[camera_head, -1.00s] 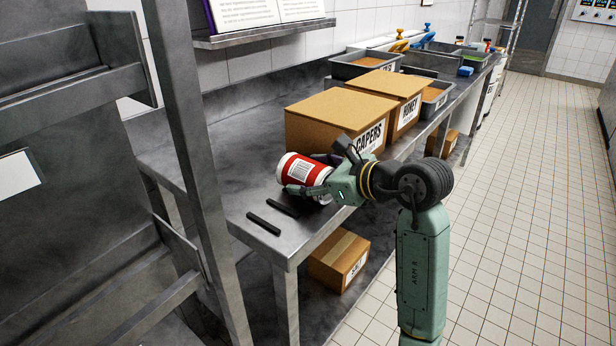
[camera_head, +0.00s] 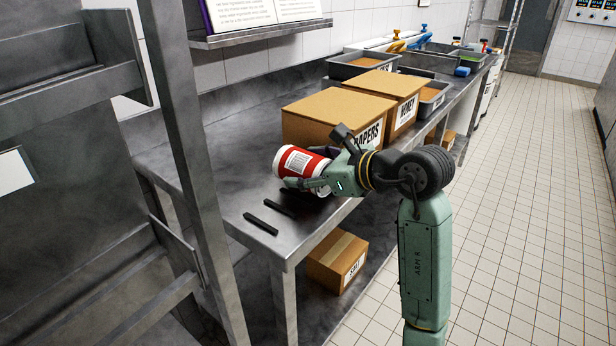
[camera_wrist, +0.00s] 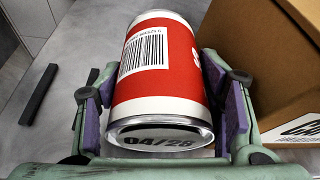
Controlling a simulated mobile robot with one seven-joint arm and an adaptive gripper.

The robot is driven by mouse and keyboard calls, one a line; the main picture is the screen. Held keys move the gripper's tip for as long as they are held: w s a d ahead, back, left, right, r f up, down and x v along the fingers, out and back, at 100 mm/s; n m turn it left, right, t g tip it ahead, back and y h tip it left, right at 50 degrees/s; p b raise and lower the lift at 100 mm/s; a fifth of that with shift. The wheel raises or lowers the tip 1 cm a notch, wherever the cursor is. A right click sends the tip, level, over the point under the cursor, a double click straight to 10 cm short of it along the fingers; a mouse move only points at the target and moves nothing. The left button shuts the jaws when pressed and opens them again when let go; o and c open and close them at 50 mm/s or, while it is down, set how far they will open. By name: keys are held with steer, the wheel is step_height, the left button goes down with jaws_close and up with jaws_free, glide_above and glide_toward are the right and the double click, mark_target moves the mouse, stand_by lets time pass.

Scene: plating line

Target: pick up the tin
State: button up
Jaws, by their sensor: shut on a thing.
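The tin (camera_head: 299,164) is red and white with a barcode label. In the head view it is tilted and appears raised a little above the steel table (camera_head: 237,208). My gripper (camera_head: 312,177) is shut on the tin's sides. In the wrist view the tin (camera_wrist: 160,70) lies between the two purple-padded fingers of my gripper (camera_wrist: 163,105), and its end marked 04/28 faces the camera. The far side of the tin is hidden.
The capers box (camera_head: 325,119) stands close behind the tin, with the honey box (camera_head: 404,92) beyond it. Two dark bars (camera_head: 261,224) lie at the table's near end. A salt box (camera_head: 337,262) sits on the lower shelf. A steel rack (camera_head: 185,130) stands at left.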

steer(key=shift+s+r+b, duration=0.1)
steer(key=shift+r+b, duration=0.25)
steer(key=shift+r, duration=0.6)
steer(key=s+d+r+b, duration=0.1)
steer(key=s+b, duration=0.2)
steer(key=s, duration=1.2)
steer(key=shift+s+d+r, duration=0.2)
steer(key=shift+s+r, duration=0.05)
steer(key=shift+s, duration=0.15)
steer(key=shift+w, duration=0.1)
